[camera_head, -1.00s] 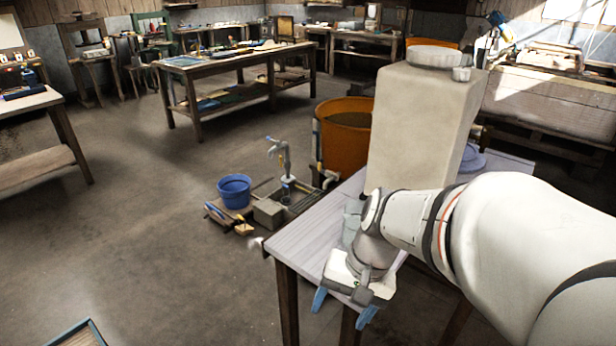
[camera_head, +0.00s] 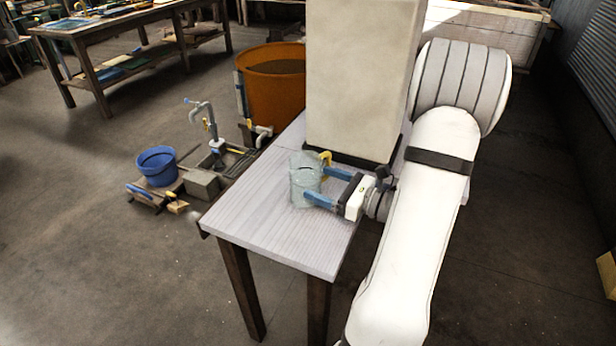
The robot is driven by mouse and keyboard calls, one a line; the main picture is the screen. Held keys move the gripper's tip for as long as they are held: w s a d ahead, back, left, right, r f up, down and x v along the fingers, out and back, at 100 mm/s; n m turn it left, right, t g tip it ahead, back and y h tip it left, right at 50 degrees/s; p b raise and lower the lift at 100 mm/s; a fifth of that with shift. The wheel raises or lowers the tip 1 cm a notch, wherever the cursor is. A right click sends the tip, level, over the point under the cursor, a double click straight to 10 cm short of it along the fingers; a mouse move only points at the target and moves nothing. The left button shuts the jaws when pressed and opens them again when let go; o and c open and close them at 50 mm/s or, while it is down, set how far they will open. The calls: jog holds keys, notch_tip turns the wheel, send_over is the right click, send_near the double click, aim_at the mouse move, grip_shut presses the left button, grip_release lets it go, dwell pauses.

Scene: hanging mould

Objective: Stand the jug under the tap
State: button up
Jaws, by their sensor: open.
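A translucent pale blue-green jug (camera_head: 302,186) stands upright on the pale table, at the foot of a tall beige tank (camera_head: 362,80). A small yellow tap (camera_head: 326,158) shows at the tank's lower left, just behind and right of the jug. My gripper (camera_head: 318,183) is open, with its blue fingers pointing left at the jug's right side. The nearer finger overlaps the jug's lower part in the picture; the farther one ends near its right edge. I cannot tell whether either finger touches it. The jug's handle cannot be made out.
The table (camera_head: 255,215) has free room left of and in front of the jug. An orange tub (camera_head: 273,82) stands behind it. On the floor are a standpipe (camera_head: 205,118) with its own tap, a blue bucket (camera_head: 157,166) and a concrete block (camera_head: 201,184).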

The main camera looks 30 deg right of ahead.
aim_at(301, 176)
jog(key=x, duration=0.6)
jog(key=shift+w+a+f+b, duration=0.1)
jog(key=shift+w+a+b, duration=0.05)
jog(key=shift+w+b, duration=0.25)
jog(key=shift+c, duration=0.2)
jog(key=c, duration=0.8)
jog(key=shift+c, duration=0.2)
